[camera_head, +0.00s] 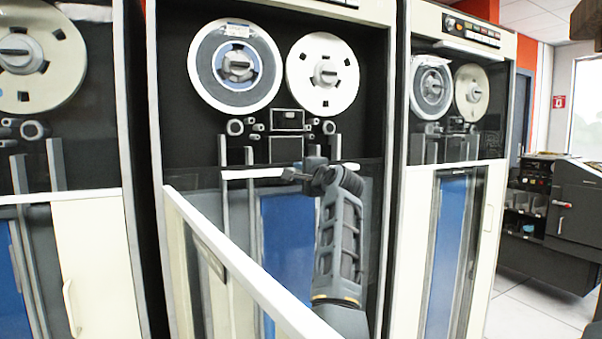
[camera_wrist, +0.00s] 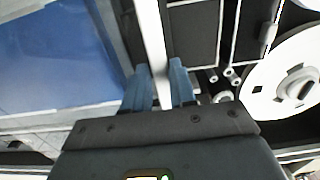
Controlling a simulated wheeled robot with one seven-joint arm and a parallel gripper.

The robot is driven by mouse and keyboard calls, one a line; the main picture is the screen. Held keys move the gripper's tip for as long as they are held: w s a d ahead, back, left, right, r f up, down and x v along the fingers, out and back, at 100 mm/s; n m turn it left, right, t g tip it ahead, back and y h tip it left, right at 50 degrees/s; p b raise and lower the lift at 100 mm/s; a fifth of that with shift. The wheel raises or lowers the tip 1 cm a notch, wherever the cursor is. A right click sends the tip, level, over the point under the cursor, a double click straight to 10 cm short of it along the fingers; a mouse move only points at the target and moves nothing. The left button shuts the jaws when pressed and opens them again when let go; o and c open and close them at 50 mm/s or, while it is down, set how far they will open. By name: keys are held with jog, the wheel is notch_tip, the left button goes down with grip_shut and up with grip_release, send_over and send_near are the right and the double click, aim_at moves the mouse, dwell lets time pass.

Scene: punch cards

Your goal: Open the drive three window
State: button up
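The middle tape drive (camera_head: 170,100) has a dark upper section with two reels. A white horizontal rail (camera_head: 252,173) crosses it below the reels, on the window's edge. My gripper (camera_head: 292,174) is at this rail, reaching up from the lower right, and my arm covers part of the rail. In the wrist view my two blue-grey fingers (camera_wrist: 160,85) stand on either side of the white rail (camera_wrist: 152,40), close against it, and seem closed on it. The window's clear pane is hard to make out. No drive number is readable.
A cream door panel (camera_head: 240,268) with a white top edge stands swung out in front of the middle drive, left of my arm. Similar drives stand at left (camera_head: 90,250) and right (camera_head: 495,130). A dark machine (camera_head: 575,215) is at far right, with bare floor before it.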

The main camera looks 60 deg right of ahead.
jog(key=o, duration=0.3)
jog(key=shift+v, duration=3.9)
